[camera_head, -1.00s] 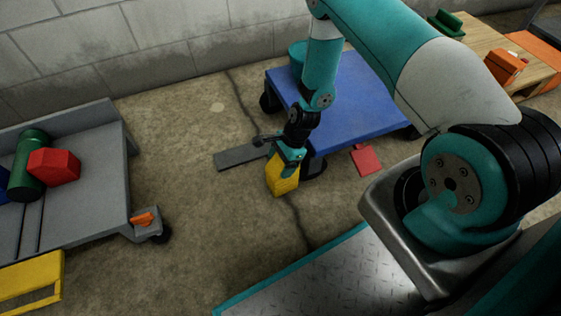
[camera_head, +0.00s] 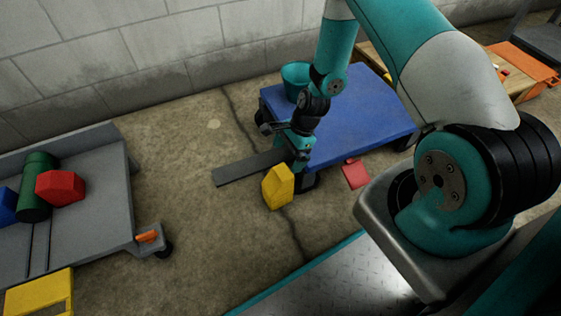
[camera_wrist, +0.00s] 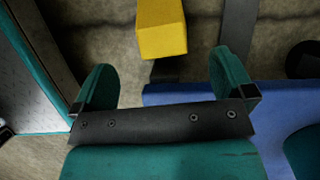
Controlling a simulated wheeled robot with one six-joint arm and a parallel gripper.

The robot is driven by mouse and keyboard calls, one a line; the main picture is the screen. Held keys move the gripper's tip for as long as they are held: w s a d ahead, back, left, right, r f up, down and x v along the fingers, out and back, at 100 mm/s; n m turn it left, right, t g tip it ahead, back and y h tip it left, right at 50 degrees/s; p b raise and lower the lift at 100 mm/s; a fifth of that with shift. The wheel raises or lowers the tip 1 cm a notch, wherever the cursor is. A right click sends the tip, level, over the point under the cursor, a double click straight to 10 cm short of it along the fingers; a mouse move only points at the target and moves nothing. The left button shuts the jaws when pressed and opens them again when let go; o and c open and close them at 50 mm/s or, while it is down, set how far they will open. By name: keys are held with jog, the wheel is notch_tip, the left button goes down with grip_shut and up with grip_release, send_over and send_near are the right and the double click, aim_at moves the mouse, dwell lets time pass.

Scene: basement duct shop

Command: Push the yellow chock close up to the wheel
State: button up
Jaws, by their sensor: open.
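The yellow chock (camera_head: 278,187) stands on the concrete floor by the near left corner of a blue platform cart (camera_head: 345,120). A black wheel (camera_head: 305,181) shows under that corner, just right of the chock, partly hidden; I cannot tell whether they touch. My gripper (camera_head: 298,168) is above and right of the chock, by the cart's edge. In the wrist view my gripper (camera_wrist: 165,75) has its two teal fingers wide apart with nothing between them. The chock (camera_wrist: 162,28) lies beyond the fingertips there, apart from them.
A dark grey strip (camera_head: 243,169) lies on the floor behind the chock. A red plate (camera_head: 355,174) lies right of the wheel. A teal bucket (camera_head: 296,78) is on the blue cart.

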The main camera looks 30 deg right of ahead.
jog(key=p+v, duration=0.2)
jog(key=v, duration=0.4)
jog(key=shift+d, duration=0.1)
jog(key=s+a+r+n+p, duration=0.1)
jog(key=a+r+n, duration=0.4)
jog(key=r, duration=0.7)
jog(key=a+r+n+p, duration=0.1)
jog(key=a+r+n, duration=0.45)
jog(key=r, duration=0.65)
jog(key=s+a+r+n+p, duration=0.1)
jog(key=s+a+r+n, duration=0.2)
jog(key=s+r+n, duration=0.55)
jog(key=s+a+r+n+p, duration=0.2)
jog(key=s+a+r+n, duration=0.1)
jog(key=s+r+n, duration=0.55)
notch_tip(320, 180, up, 38)
jog(key=s+m+p, duration=0.1)
jog(key=m+p, duration=0.1)
jog(key=p, duration=3.5)
jog(key=shift+s+r, duration=0.15)
jog(key=shift+r, duration=0.05)
